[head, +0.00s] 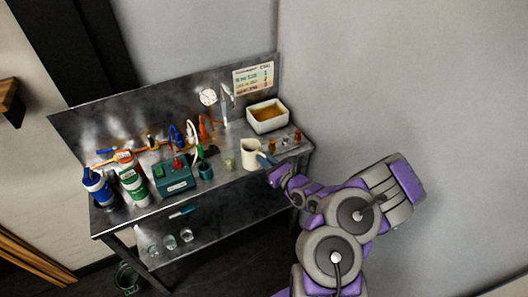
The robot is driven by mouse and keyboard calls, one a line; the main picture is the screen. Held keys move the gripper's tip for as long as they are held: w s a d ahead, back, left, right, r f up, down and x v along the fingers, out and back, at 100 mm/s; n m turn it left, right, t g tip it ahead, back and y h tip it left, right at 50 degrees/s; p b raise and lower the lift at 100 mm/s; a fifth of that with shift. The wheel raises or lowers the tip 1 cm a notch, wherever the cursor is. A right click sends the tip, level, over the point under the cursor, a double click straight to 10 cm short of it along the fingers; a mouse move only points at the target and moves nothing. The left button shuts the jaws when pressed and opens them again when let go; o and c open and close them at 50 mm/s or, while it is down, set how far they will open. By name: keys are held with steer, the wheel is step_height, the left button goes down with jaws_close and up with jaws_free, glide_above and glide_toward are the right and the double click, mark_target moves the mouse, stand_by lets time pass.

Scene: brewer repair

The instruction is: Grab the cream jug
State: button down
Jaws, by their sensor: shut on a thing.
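The cream jug (250,154) stands upright, or nearly so, at the right part of the metal workbench, with its handle side toward my gripper. My gripper (268,160) reaches in from the right and is shut on the jug at its right side. The fingertips are small here and partly merge with the handle. I cannot tell whether the jug's base touches the bench top.
The metal bench (222,183) holds a white basin (267,121) of amber liquid behind the jug. Small brown items (297,136) stand to the right. A small glass (229,163), a green box (174,177) and several bottles stand left. Glasses sit on the lower shelf.

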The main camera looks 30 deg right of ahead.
steer(key=s+a+p, duration=0.1)
steer(key=s+a, duration=0.1)
steer(key=s, duration=0.4)
steer(key=shift+r, duration=0.35)
steer(key=shift+a, duration=0.15)
stand_by(2.7)
